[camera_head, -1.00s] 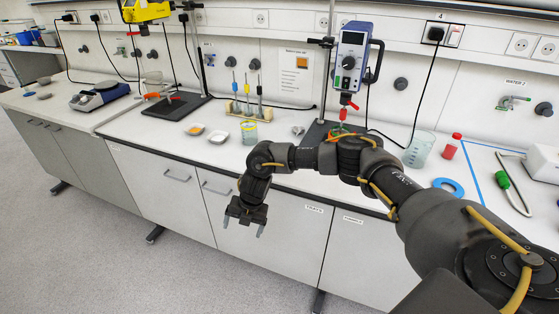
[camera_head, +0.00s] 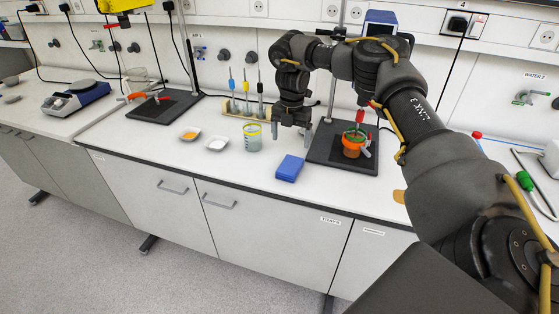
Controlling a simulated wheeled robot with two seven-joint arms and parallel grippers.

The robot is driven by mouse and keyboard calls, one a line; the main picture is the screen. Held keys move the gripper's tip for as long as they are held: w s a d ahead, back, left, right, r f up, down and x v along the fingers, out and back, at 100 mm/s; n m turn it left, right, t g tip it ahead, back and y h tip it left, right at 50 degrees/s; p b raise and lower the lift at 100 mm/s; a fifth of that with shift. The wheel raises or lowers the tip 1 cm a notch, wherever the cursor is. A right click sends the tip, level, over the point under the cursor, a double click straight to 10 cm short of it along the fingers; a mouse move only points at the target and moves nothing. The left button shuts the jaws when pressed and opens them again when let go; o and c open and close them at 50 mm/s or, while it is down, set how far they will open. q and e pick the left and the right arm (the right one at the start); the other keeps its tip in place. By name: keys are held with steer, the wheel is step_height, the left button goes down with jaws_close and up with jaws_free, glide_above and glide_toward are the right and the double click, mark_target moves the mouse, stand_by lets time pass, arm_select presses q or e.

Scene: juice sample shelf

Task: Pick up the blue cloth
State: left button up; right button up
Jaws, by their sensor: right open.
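The blue cloth (camera_head: 289,168) is a small folded-looking blue block lying flat on the white bench near its front edge. My right gripper (camera_head: 292,135) points down with its two fingers apart and nothing between them. In the picture it is just above and behind the cloth, apart from it. My right arm reaches in from the right side. My left gripper is not in view.
Bare bench lies in front of the dishes.

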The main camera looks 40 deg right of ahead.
mark_target(291, 163)
steer(key=f, duration=0.2)
steer(key=shift+s+a+f, duration=0.1)
steer(key=shift+s+f, duration=0.2)
steer(key=shift+w+f, duration=0.2)
steer(key=shift+f, duration=1.1)
steer(key=shift+s+f, duration=0.1)
steer(key=shift+s+f+p, duration=0.1)
steer(key=shift+f+p, duration=0.2)
steer(key=shift+p, duration=0.2)
step_height(291, 163, down, 4)
steer(key=shift+r+p, duration=0.15)
steer(key=shift+p, duration=0.55)
steer(key=shift+f, duration=0.4)
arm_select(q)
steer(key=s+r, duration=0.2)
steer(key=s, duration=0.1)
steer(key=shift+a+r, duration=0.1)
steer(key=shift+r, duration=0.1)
arm_select(e)
steer(key=shift+s, duration=0.1)
